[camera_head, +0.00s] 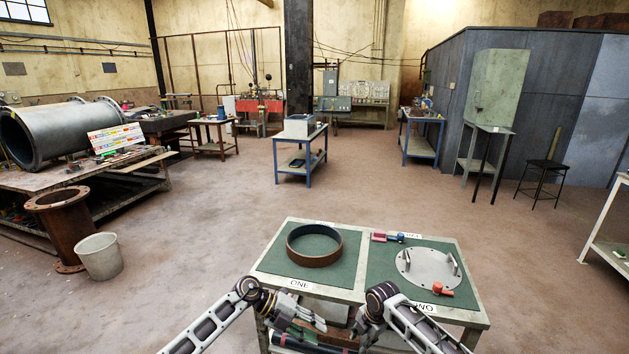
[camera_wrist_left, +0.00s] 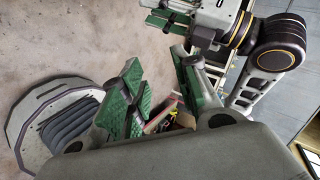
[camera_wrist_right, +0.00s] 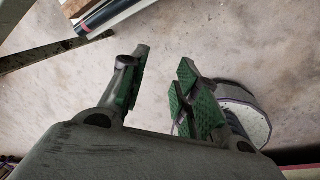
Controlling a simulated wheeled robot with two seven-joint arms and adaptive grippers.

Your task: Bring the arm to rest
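My left gripper (camera_head: 308,320) hangs low in front of the workbench's near edge. In the left wrist view (camera_wrist_left: 158,88) its green-padded fingers are spread apart with nothing between them. My right gripper (camera_head: 362,328) also hangs at the near edge, close to the left one. In the right wrist view (camera_wrist_right: 160,82) its fingers are apart and empty. Both grippers point down below the bench top (camera_head: 356,297). Part of the right arm and gripper (camera_wrist_left: 215,25) shows at the top of the left wrist view.
A dark ring (camera_head: 314,259) lies on the left green mat labelled ONE. A metal disc with two handles (camera_head: 428,268) lies on the right mat, with a red-and-blue item (camera_head: 388,237) behind and a red item (camera_head: 440,290) in front. Open floor (camera_head: 200,240) lies left.

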